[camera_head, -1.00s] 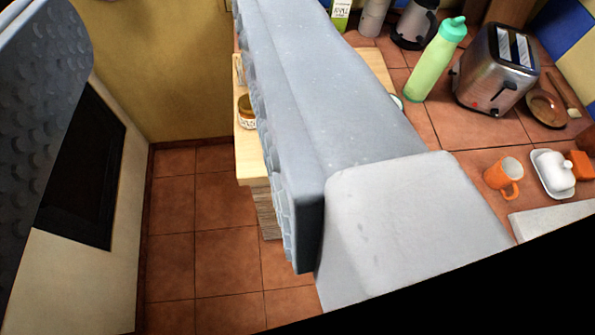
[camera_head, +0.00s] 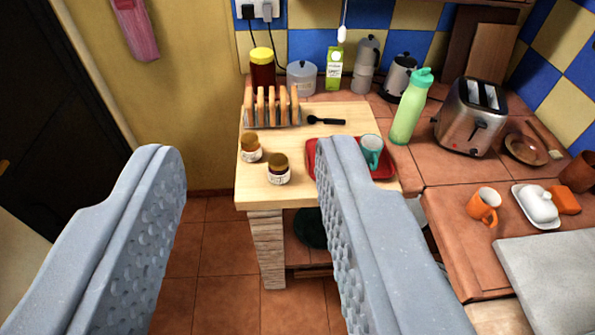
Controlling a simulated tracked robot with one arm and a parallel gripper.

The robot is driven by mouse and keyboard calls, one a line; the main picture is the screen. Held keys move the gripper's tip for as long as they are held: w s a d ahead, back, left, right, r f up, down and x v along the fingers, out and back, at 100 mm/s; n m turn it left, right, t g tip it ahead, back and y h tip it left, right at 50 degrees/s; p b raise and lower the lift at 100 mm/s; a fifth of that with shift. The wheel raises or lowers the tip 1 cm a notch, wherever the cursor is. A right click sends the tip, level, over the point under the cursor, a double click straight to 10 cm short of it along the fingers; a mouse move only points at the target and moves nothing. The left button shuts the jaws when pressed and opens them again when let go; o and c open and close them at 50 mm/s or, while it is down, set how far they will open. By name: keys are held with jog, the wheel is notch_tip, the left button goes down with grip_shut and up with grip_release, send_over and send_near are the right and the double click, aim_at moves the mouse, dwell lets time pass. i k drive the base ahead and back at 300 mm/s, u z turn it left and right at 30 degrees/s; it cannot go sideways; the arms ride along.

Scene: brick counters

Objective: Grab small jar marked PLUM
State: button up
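Two small jars stand upright near the front left edge of a pale wooden counter top (camera_head: 312,190). One jar (camera_head: 251,148) has a golden-brown lid and a white label. The other jar (camera_head: 278,169), nearer and to the right, has a dark body, a brownish lid and a white label. The label writing is too small to read, so I cannot tell which is PLUM. My gripper (camera_head: 245,155) is wide open and empty. Its two grey dimpled fingers frame the jars in the picture, and both jars are apart from the fingers.
A toast rack (camera_head: 271,111) and a black spoon (camera_head: 326,121) lie behind the jars. A red tray (camera_head: 384,172) with a teal mug (camera_head: 371,151) is to their right, partly behind my right finger. A green bottle (camera_head: 410,108) and toaster (camera_head: 470,117) stand further right. Floor left of the counter is clear.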

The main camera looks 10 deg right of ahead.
aim_at(278, 167)
jog(key=z, duration=0.05)
jog(key=i, duration=1)
jog(key=u, duration=0.05)
